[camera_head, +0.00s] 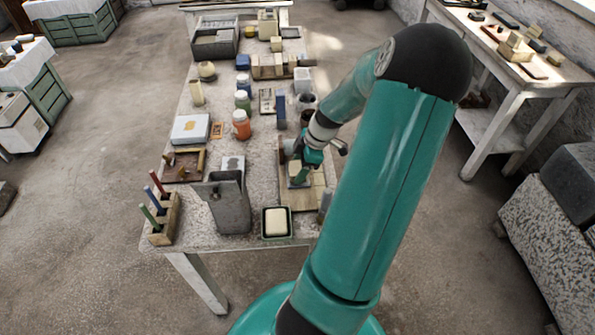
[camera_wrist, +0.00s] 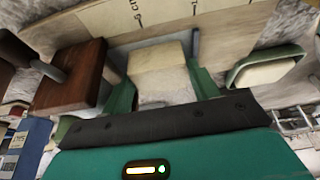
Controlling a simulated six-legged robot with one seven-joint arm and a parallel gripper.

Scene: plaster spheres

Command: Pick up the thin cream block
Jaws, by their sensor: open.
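A cream block (camera_wrist: 157,57) lies between the two green fingers of my gripper (camera_wrist: 160,86) in the wrist view. A paler face shows below its cream face, and its lower end is hidden by the gripper body. The fingers stand apart on either side of it; I cannot tell whether either touches it. In the head view my gripper (camera_head: 300,166) is low over a wooden board (camera_head: 305,200) at the table's right side. The cream block (camera_head: 296,170) shows there small and partly covered by the gripper.
A dark brown block (camera_wrist: 72,78) stands left of the fingers. A green-rimmed dish with a cream bar (camera_wrist: 266,70) is to the right; it also shows at the table's front (camera_head: 276,222). A grey container (camera_head: 228,205) and pencil holder (camera_head: 163,218) stand front left.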

